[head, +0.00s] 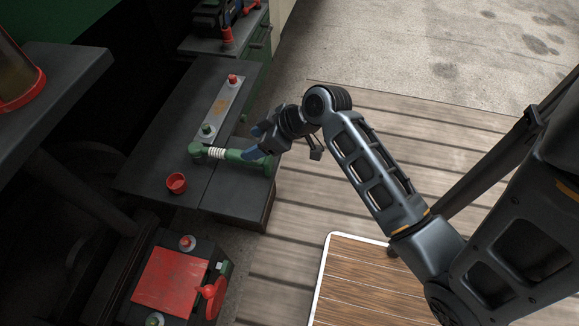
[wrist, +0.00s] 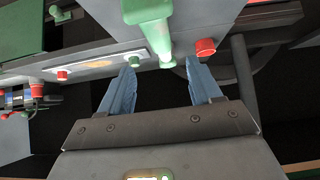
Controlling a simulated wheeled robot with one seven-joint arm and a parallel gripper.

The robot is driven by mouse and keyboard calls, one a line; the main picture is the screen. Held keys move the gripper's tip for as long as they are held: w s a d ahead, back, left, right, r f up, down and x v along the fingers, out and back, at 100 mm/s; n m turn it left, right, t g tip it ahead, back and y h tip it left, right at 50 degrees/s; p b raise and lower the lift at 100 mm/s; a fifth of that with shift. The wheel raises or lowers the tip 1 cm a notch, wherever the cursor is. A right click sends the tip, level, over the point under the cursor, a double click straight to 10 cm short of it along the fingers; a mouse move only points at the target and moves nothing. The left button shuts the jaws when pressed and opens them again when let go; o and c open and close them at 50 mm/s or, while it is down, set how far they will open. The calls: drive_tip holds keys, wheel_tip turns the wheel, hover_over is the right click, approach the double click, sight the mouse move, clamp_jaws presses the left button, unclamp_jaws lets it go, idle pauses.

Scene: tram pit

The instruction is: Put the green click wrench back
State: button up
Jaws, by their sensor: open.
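The green click wrench (head: 235,155) lies on the dark bench top (head: 160,150), with a rounded green head at its left and a pale ribbed collar. My gripper (head: 255,142) is open, with its blue fingers over the right handle end of the wrench. In the wrist view the wrench (wrist: 159,38) runs away from my gripper (wrist: 162,62), its near end lined up between the fingertips. I cannot tell whether a finger touches it.
A grey plate (head: 220,105) with a red and a green knob lies behind the wrench. A small red cup (head: 176,184) stands in front of it. A red-topped box (head: 170,278) with a red handle is at lower left. Wooden floor lies to the right.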

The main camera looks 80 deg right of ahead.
drive_tip(key=shift+m+h, duration=0.4)
drive_tip(key=shift+h, duration=0.3)
drive_tip(key=s+a, duration=0.1)
drive_tip(key=s+a+f, duration=0.1)
drive_tip(key=a, duration=0.1)
drive_tip(key=s+a, duration=0.1)
drive_tip(key=shift+s+a+f, duration=0.25)
drive_tip(key=shift+a+f, duration=0.05)
drive_tip(key=shift+a, duration=0.1)
drive_tip(key=s+a+r+t+y, duration=0.1)
drive_tip(key=s+a+r+t, duration=0.5)
drive_tip(key=s+a+r, duration=0.8)
wheel_tip(320, 180, up, 2)
drive_tip(key=shift+s+a+r, duration=0.15)
drive_tip(key=shift+s+a, duration=0.1)
drive_tip(key=shift+s, duration=0.35)
drive_tip(key=shift+c, duration=0.3)
